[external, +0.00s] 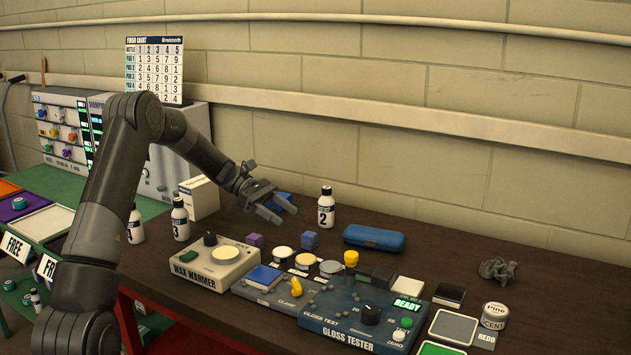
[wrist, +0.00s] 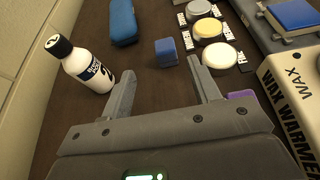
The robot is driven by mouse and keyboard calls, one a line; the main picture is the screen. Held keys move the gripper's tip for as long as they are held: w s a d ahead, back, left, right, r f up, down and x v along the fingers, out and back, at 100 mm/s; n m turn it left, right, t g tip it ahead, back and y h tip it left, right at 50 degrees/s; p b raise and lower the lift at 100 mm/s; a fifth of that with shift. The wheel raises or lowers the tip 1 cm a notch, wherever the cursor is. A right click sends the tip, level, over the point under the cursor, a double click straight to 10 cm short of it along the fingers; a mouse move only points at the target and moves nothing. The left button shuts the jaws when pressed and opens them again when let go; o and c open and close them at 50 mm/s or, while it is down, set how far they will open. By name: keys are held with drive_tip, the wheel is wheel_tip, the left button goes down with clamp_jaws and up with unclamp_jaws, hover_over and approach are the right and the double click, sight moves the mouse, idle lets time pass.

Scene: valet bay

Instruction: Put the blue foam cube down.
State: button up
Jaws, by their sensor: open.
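The blue foam cube (wrist: 166,51) rests on the dark table, just beyond and between my fingertips in the wrist view. In the external view it sits (external: 309,240) behind the row of round pads, apart from my gripper. My gripper (external: 284,213) is above the table, to the left of the cube there. In the wrist view its two fingers (wrist: 157,70) are spread wide with nothing held between them. A patch of blue shows behind the fingers in the external view; I cannot tell what it is.
A white bottle marked 2 (external: 326,208) stands close by my gripper, beside the left finger in the wrist view. A purple cube (external: 255,239) lies near the wax warmer (external: 215,268). A blue case (external: 374,238) lies to the right. The table's right back is mostly clear.

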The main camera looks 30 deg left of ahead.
sight(306, 233)
drive_tip(key=x, duration=0.4)
drive_tip(key=shift+d+f, duration=0.15)
drive_tip(key=shift+d, duration=0.15)
drive_tip(key=x, duration=0.5)
drive_tip(key=shift+s+f, duration=0.25)
drive_tip(key=shift+s, duration=0.1)
drive_tip(key=shift+c, duration=0.3)
drive_tip(key=c, duration=1.1)
drive_tip(key=shift+o, duration=0.2)
